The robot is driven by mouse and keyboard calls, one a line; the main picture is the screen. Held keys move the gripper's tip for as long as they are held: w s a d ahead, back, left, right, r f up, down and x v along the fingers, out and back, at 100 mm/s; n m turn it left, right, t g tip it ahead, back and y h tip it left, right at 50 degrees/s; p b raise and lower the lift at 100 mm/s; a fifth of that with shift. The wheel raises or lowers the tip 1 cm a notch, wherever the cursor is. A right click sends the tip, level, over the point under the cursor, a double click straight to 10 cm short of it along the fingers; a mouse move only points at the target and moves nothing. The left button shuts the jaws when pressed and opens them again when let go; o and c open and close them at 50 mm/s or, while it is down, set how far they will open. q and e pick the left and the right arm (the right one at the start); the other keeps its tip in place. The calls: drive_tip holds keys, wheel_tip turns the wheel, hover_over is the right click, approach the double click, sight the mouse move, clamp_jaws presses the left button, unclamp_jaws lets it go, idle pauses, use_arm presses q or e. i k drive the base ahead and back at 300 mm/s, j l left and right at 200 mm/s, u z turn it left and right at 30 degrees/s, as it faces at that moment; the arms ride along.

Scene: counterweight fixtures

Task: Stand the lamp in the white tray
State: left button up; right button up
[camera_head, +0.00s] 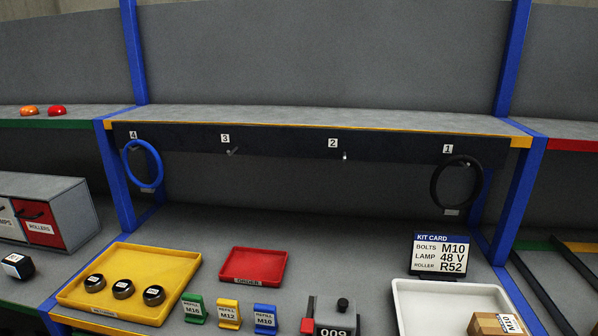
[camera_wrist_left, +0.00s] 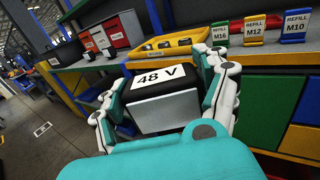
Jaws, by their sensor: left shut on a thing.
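The lamp (camera_wrist_left: 165,108) is a dark block with a pale grey face and a white "48 V" label, seen in the left wrist view. My left gripper (camera_wrist_left: 166,88) is shut on it, one finger on each side, and holds it in front of the bench edge. The white tray (camera_head: 403,308) is at the lower right of the head view, partly cut off by the frame. A cardboard box labelled M10 (camera_head: 488,323) is in its right part; the visible left part is bare. Neither gripper shows in the head view.
A kit card (camera_head: 440,256) reading M10, 48 V, R52 stands behind the white tray. A yellow tray (camera_head: 130,254) with 3 dark rollers, a red tray (camera_head: 253,268), refill cards (camera_head: 228,311) and a grey device marked 009 (camera_head: 335,317) occupy the bench. Rings hang on hooks above.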

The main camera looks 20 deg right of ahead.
sight(473, 310)
drive_tip(key=k+l+z, duration=0.3)
drive_tip(key=l, duration=1.35)
drive_tip(key=k+l+z, duration=0.3)
drive_tip(key=l, duration=1.45)
drive_tip(key=l+z, duration=0.25)
drive_tip(key=l, duration=1.45)
drive_tip(key=i+l, duration=0.2)
drive_tip(key=l, duration=0.15)
drive_tip(key=i+l+z, duration=0.1)
drive_tip(key=l, duration=0.25)
drive_tip(key=i, duration=0.1)
